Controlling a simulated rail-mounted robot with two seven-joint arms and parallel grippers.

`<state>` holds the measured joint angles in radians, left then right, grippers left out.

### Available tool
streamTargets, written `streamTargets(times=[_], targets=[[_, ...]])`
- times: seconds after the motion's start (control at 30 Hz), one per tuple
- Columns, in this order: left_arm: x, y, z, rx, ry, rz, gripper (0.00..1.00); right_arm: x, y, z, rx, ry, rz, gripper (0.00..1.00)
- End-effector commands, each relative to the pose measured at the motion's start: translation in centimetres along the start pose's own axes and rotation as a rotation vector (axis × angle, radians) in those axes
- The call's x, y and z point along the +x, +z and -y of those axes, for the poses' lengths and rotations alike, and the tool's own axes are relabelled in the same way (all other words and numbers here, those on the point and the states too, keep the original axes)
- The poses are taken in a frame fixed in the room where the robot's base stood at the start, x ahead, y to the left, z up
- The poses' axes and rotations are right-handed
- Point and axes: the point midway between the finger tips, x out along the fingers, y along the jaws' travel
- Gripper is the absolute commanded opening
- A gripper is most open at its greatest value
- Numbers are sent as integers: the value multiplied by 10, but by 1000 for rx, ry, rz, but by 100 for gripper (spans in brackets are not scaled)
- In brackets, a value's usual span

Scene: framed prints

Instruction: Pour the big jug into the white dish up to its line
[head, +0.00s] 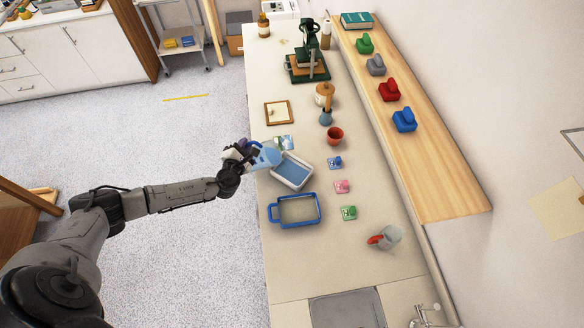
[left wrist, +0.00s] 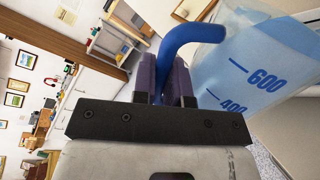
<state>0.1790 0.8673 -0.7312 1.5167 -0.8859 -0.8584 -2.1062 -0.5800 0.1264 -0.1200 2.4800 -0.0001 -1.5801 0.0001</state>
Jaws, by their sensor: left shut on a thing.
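My left gripper (head: 243,152) is shut on the blue handle of a clear jug (head: 268,156). The jug is tilted toward the white dish, over its upper left corner. In the left wrist view the blue handle (left wrist: 190,38) sits between the finger pads, and the jug's wall shows 600 and 400 marks with blue liquid behind. The white dish (head: 292,187) stands on the counter with blue liquid in it; its line is too small to tell. A stream cannot be made out. My right gripper is not in view.
A blue-rimmed tray (head: 296,225) lies just below the dish. A red-handled jug (head: 390,236) is near the sink (head: 346,310). A wooden shelf (head: 440,175) runs along the wall.

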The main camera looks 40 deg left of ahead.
Motion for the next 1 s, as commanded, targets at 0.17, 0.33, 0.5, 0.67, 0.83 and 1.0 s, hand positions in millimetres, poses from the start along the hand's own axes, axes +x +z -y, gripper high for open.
streamTargets(times=[0.17,0.33,0.5,0.67,0.83,1.0], targets=[[0,1,-2,12,4,-3,0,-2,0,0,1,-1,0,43],[0,1,-3,25,6,-8,0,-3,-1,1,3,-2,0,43],[0,1,-3,37,7,-12,0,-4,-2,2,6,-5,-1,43],[0,0,-4,47,7,-16,0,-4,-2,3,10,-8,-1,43],[0,1,-4,60,9,-19,0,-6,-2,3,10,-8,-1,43],[-1,0,-4,71,9,-23,0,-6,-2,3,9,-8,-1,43]])
